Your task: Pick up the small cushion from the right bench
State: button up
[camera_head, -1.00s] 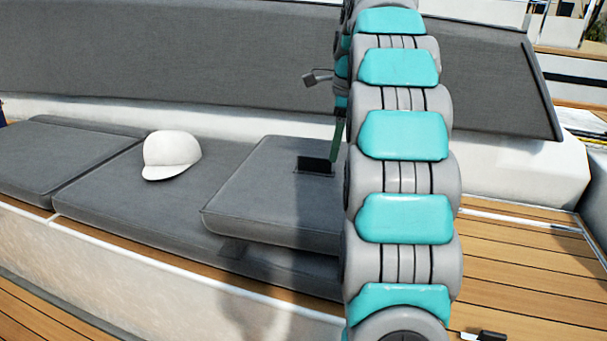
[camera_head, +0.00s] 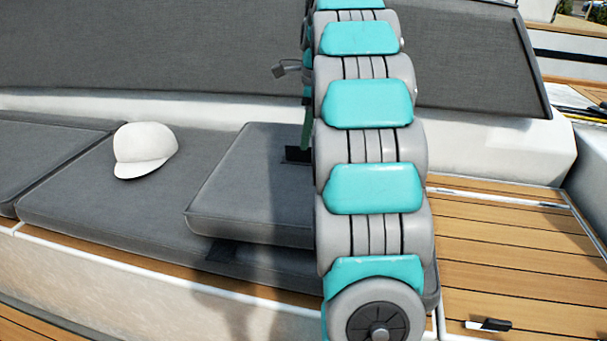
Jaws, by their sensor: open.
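The small cushion (camera_head: 235,195) is a flat grey pad lying on top of the long grey bench cushion (camera_head: 95,185), left of my arm. Its right part is hidden behind the arm. A dark patch (camera_head: 297,154), perhaps a strap, shows on its top near the back. My gripper (camera_head: 306,135) is mostly hidden behind my arm.
A white cap (camera_head: 145,150) lies on the bench cushion to the left. A grey padded backrest (camera_head: 190,50) runs behind the bench. Bare wooden deck (camera_head: 510,240) lies to the right, with a small black-and-white object (camera_head: 488,325) on it.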

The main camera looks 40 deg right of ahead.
aim_at(302, 172)
jog(key=shift+w+a+f, duration=0.1)
jog(key=shift+a+f, duration=0.1)
jog(key=shift+f, duration=0.8)
jog(key=shift+w+a+f, duration=0.1)
jog(key=shift+a+f, duration=0.05)
jog(key=shift+f, duration=0.8)
jog(key=shift+f, duration=0.25)
grip_shut()
dwell(0.5)
